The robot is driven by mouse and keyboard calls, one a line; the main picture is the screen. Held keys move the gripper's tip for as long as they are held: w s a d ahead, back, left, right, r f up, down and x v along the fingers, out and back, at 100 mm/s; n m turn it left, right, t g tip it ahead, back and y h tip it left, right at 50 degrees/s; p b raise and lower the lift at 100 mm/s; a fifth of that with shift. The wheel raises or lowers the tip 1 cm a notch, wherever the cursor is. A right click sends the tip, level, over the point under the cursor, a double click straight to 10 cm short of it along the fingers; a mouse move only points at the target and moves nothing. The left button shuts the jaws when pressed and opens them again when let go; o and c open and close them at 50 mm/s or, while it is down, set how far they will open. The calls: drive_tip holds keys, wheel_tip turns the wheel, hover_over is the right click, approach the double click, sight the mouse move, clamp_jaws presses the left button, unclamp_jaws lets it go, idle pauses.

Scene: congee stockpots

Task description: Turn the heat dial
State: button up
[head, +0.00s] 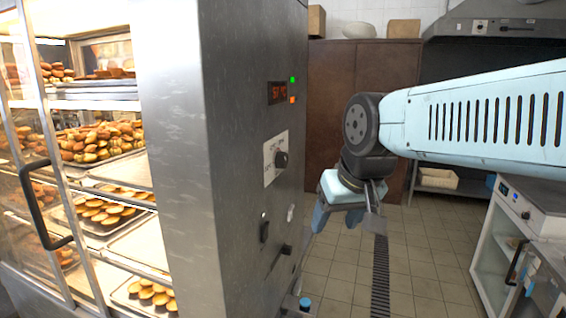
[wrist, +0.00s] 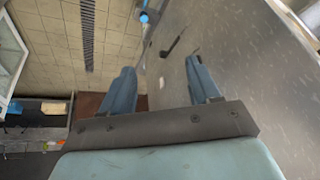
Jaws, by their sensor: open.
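The heat dial (head: 281,160) is a black round knob on a white marked plate (head: 272,168), on the grey side panel of the warming cabinet (head: 240,120). My gripper (head: 336,218) is to the right of the panel in the head view, below the dial's height and apart from it. In the wrist view my gripper (wrist: 160,66) shows two blue fingers spread wide with nothing between them. The grey panel (wrist: 235,60) fills the right of that view, with a dark lever (wrist: 172,47) on it. I cannot make out the dial there.
A small display (head: 277,92) with green and orange lights sits above the dial. A dark switch (head: 264,230) and a lever (head: 283,252) are below. Glass-fronted shelves of pastries (head: 100,140) are at left. A white counter unit (head: 505,240) stands at right. Tiled floor (head: 425,250) is open between.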

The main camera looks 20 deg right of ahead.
drive_tip(key=shift+o, duration=0.7)
drive_tip(key=shift+w+f+m+g+y, duration=0.3)
drive_tip(key=shift+f+m+g, duration=0.1)
drive_tip(key=shift+m+g, duration=0.1)
drive_tip(key=shift+o, duration=0.5)
drive_tip(key=w+m+g+y, duration=0.1)
drive_tip(key=w+a+m+g+y, duration=0.1)
drive_tip(key=m+y, duration=0.1)
drive_tip(key=w+f+m+y, duration=0.1)
drive_tip(key=y, duration=0.1)
drive_tip(key=shift+w+a+g, duration=0.25)
drive_tip(key=shift+w+g, duration=0.05)
drive_tip(key=shift+g, duration=0.1)
drive_tip(key=m+t+y, duration=0.8)
drive_tip(key=m+y, duration=0.2)
drive_tip(key=m, duration=0.2)
approach(286, 161)
drive_tip(key=x, duration=0.8)
drive_tip(key=shift+w+a, duration=0.25)
drive_tip(key=shift+w, duration=0.05)
drive_tip(key=c, duration=1)
drive_tip(key=shift+c, duration=0.2)
